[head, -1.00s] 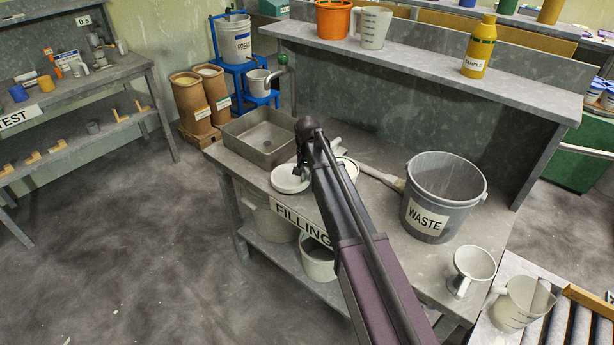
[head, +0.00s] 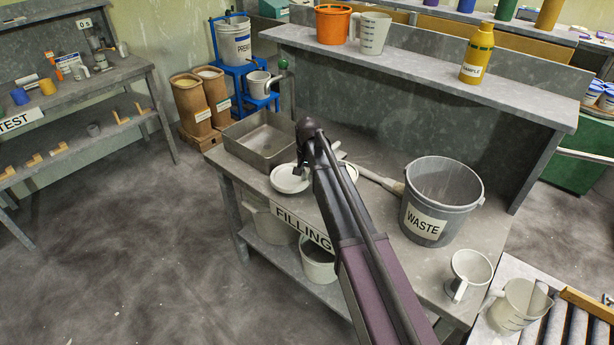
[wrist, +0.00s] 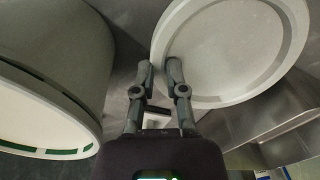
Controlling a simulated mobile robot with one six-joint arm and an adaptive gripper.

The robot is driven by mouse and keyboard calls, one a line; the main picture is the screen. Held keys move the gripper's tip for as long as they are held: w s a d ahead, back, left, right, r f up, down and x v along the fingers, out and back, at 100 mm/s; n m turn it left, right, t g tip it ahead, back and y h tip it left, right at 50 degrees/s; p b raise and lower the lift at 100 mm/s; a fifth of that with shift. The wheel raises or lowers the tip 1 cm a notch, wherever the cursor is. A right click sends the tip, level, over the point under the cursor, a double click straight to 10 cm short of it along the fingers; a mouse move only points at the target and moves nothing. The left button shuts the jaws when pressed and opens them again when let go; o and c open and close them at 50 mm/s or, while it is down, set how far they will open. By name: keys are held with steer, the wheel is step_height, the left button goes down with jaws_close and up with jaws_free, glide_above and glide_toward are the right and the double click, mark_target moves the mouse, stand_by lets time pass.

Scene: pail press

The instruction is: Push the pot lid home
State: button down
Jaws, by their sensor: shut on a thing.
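A round pale lid (wrist: 235,45) with a raised rim fills the upper right of the wrist view. My gripper (wrist: 161,70) is shut on its near edge, one finger over its face and the other just outside the rim. In the head view my gripper (head: 301,172) is at the white disc (head: 288,182) by the front edge of the filling bench (head: 370,225). A large white round vessel (wrist: 40,75) with a green stripe stands at the left of the wrist view, apart from my fingers. My arm hides part of the bench top in the head view.
A grey metal tray (head: 258,140) lies left of my gripper. A grey waste bucket (head: 440,200) and a white funnel (head: 468,275) stand to the right. A raised shelf (head: 420,80) runs behind.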

steer(key=shift+r+p, duration=1.1)
steer(key=shift+r, duration=0.2)
step_height(320, 180, up, 8)
steer(key=p, duration=0.8)
stand_by(0.7)
steer(key=shift+s+d, duration=0.1)
steer(key=shift+d, duration=0.05)
stand_by(0.3)
